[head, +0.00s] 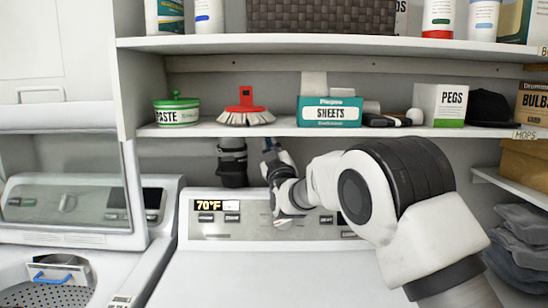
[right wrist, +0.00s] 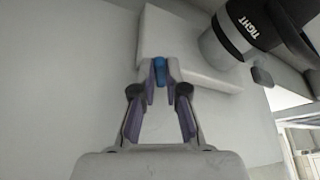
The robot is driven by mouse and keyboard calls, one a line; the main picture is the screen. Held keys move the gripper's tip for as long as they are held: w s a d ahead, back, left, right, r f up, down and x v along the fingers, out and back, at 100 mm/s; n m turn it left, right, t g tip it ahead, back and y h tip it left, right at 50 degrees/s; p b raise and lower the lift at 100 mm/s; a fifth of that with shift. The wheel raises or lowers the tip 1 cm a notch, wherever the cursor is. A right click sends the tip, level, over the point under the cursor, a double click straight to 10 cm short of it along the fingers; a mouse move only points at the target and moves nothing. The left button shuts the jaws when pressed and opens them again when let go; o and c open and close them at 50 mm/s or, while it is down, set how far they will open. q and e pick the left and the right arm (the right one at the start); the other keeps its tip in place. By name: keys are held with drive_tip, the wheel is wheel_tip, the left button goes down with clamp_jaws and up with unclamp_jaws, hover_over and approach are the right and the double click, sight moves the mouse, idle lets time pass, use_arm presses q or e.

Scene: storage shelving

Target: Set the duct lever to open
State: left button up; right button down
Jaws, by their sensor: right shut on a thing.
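The small blue lever (right wrist: 160,66) shows in the right wrist view against a pale box-shaped housing (right wrist: 190,45). My right gripper (right wrist: 161,82) has its fingertips closed around the lever. In the head view my right arm reaches over the white machine, and my right gripper (head: 273,160) is behind its control panel, just under the shelf. The fingers are small there, and the lever is mostly hidden by my own arm and wrist. A black duct (head: 232,162) hangs left of the gripper. I cannot read the lever's setting. My left gripper is not in view.
The shelf above holds a green paste tub (head: 177,112), a red brush (head: 245,108), a sheets box (head: 330,112) and a pegs box (head: 441,104). A black collar marked TIGHT (right wrist: 252,26) is close beside the gripper. The machine's top (head: 265,275) is clear.

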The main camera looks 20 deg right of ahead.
drive_tip(key=shift+w+a+m+h+b, duration=0.1)
drive_tip(key=shift+a+m+h+b, duration=0.2)
drive_tip(key=shift+m+h, duration=0.8)
drive_tip(key=shift+w+a+m+h+b, duration=0.1)
drive_tip(key=shift+a+m+h+b, duration=0.25)
drive_tip(key=shift+m, duration=1.4)
drive_tip(key=shift+w+a+m+h+b, duration=0.15)
drive_tip(key=shift+m+h+b, duration=0.25)
drive_tip(key=shift+m+h, duration=0.75)
drive_tip(key=shift+s+m, duration=0.1)
drive_tip(key=shift+m, duration=0.4)
drive_tip(key=c, duration=1.5)
unclamp_jaws()
drive_tip(key=shift+y, duration=0.3)
drive_tip(key=shift+f, duration=0.2)
drive_tip(key=v, duration=0.7)
drive_tip(key=shift+s+a, duration=0.1)
drive_tip(key=shift+a, duration=0.05)
